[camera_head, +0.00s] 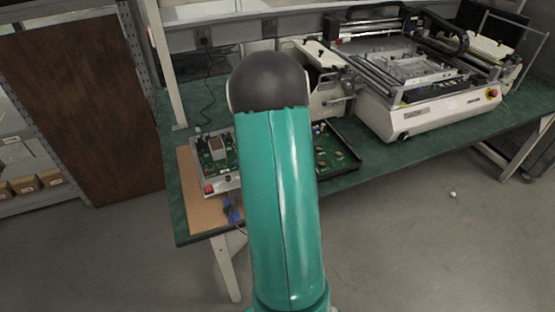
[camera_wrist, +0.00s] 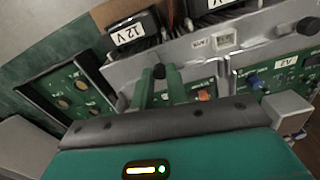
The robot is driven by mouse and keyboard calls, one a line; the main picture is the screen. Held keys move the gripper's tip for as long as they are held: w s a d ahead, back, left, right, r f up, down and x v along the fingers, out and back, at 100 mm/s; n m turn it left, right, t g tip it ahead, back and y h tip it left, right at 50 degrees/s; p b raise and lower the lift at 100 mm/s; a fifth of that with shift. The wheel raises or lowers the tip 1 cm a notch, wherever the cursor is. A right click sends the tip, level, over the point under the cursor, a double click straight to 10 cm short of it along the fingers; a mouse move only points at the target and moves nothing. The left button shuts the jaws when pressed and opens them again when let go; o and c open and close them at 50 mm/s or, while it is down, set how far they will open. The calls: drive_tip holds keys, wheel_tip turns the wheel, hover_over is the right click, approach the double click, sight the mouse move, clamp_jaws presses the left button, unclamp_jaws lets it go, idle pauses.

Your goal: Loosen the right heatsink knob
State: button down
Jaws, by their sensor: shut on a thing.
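My gripper (camera_wrist: 159,78) shows in the wrist view with its two green fingers shut on a small black knob (camera_wrist: 159,71). The knob's dark top shows between the fingertips. It sits at the edge of a grey metal plate (camera_wrist: 190,56), which looks like the heatsink. A second black knob (camera_wrist: 308,27) is at the far right of the wrist view, apart from my gripper. In the head view my arm hides my gripper, and I cannot make out the knobs there.
In the wrist view, black blocks labelled 12 V (camera_wrist: 125,34) and green circuit boards (camera_wrist: 75,95) surround the plate. In the head view, a board unit (camera_head: 215,155), a dark tray (camera_head: 345,160) and a large white machine (camera_head: 425,110) stand on the green bench (camera_head: 400,165).

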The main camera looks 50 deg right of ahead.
drive_tip(key=n, duration=0.4)
drive_tip(key=shift+s+n, duration=0.1)
drive_tip(key=shift+n, duration=0.2)
drive_tip(key=n, duration=0.3)
drive_tip(key=shift+n, duration=0.4)
drive_tip(key=n, duration=0.4)
drive_tip(key=shift+n, duration=1.9)
drive_tip(key=c, duration=1.4)
unclamp_jaws()
drive_tip(key=shift+o, duration=0.2)
